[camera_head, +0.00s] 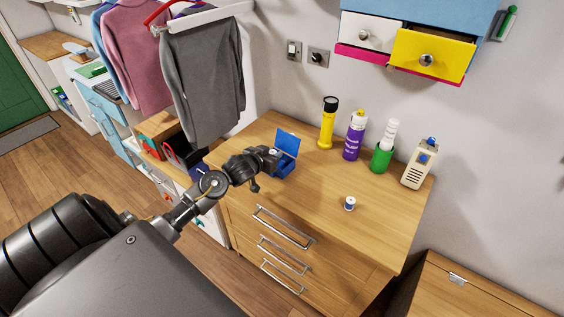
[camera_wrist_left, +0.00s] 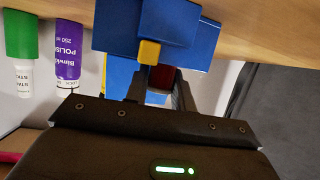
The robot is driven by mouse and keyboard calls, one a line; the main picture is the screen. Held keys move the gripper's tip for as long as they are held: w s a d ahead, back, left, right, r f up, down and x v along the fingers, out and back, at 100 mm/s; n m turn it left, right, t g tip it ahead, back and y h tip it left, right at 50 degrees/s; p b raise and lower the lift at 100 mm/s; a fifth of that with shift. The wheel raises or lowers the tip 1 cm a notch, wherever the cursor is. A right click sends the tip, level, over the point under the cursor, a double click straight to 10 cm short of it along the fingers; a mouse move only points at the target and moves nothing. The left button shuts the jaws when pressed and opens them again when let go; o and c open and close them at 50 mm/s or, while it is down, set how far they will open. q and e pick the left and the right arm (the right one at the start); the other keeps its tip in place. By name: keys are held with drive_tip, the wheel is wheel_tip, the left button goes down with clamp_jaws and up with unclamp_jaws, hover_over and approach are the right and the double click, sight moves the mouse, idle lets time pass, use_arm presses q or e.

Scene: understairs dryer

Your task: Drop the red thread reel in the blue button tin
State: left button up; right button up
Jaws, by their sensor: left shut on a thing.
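The blue button tin (camera_head: 285,168) stands on the wooden dresser top with its blue lid (camera_head: 288,143) raised. In the left wrist view the blue tin (camera_wrist_left: 197,45) is close in front of the fingers, with a yellow piece (camera_wrist_left: 149,52) on it. My left gripper (camera_head: 273,158) is at the tin's left side and overlaps it in the head view. It is shut on the red thread reel (camera_wrist_left: 163,76), which shows between the fingers, partly hidden. I cannot tell whether the reel is over the tin's opening. My right gripper is not in view.
A small white-and-blue reel (camera_head: 349,203) stands on the clear front part of the dresser (camera_head: 320,210). Along the back are a yellow torch (camera_head: 328,125), a purple bottle (camera_head: 354,138), a green-and-white tube (camera_head: 383,155) and a beige device (camera_head: 418,165). Hanging clothes (camera_head: 203,85) are at left.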

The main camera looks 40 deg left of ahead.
use_arm(q)
drive_tip(key=o, duration=1)
drive_tip(key=v, duration=1)
drive_tip(key=shift+s+r, duration=0.15)
drive_tip(key=shift+s, duration=0.2)
